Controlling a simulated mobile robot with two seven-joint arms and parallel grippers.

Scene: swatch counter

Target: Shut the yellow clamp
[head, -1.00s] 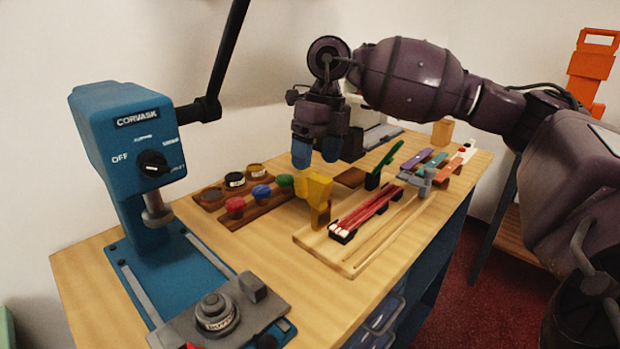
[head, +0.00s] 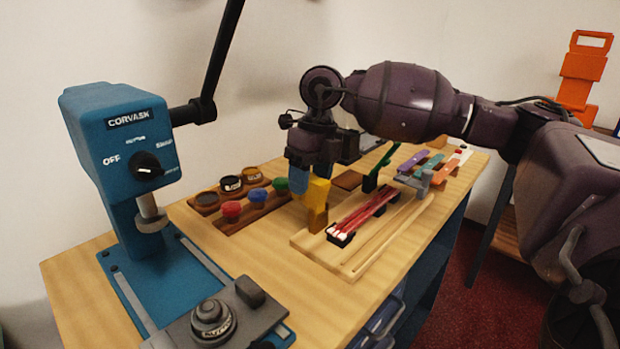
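The yellow clamp (head: 318,195) stands upright at the left end of the wooden board (head: 312,246) on the counter. My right gripper (head: 312,174) points down at the clamp's top. One blue fingertip is at the clamp's left side and covers part of it. The other fingertip is mostly hidden behind the clamp. The fingers look apart, with the yellow top between them. Whether they touch it is hard to see. The clamp's jaw is partly hidden, so I cannot tell how far it is open. My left gripper is not in view.
A rack of paint pots (head: 232,209) is left of the clamp. Red sticks in a black holder (head: 342,238) lie close on its right. A blue press (head: 130,170) stands at the left. Bare counter (head: 290,290) lies in front.

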